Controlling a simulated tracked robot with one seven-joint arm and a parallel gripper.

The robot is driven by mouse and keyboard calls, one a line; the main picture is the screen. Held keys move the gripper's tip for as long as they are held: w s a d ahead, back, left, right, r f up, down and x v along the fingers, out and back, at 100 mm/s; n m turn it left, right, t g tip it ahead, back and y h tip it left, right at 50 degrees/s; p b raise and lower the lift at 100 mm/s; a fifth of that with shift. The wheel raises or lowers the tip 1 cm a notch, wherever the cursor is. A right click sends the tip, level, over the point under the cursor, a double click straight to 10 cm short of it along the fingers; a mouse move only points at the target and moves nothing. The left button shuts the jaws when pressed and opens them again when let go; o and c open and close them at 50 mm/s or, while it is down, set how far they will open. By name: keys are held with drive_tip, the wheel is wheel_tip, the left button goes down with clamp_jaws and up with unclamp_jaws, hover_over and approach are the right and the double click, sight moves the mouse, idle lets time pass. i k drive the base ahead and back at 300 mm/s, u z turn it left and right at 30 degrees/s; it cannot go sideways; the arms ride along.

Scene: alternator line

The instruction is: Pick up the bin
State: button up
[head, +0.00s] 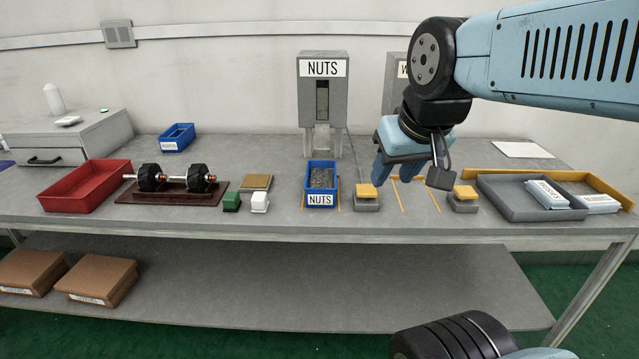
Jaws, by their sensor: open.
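A blue bin labelled NUTS (320,199) stands on the grey workbench, with small grey pieces inside. It sits in front of the grey NUTS dispenser (309,95), between short yellow lines. A second, smaller blue bin (177,144) with a label too small to read stands farther back on the left. My gripper (381,172) is open, with its blue fingers pointing down. It appears above the bench to the right of the NUTS bin, apart from it, and nothing shows between the fingers.
Yellow-topped grey blocks (366,204) stand right of the NUTS bin. A grey tray (505,207) with labelled packets lies at right. A red tray (75,198) and a rotor-like part on a brown base (150,198) are at left. A second dispenser (392,85) is partly hidden by my arm.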

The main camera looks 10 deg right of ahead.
sight(321, 182)
drive_tip(key=u, duration=0.15)
drive_tip(key=i, duration=1.1)
drive_tip(key=z, duration=1.75)
drive_tip(key=i, duration=0.1)
drive_tip(key=z, duration=1.9)
drive_tip(key=k, duration=0.5)
drive_tip(key=u, duration=0.1)
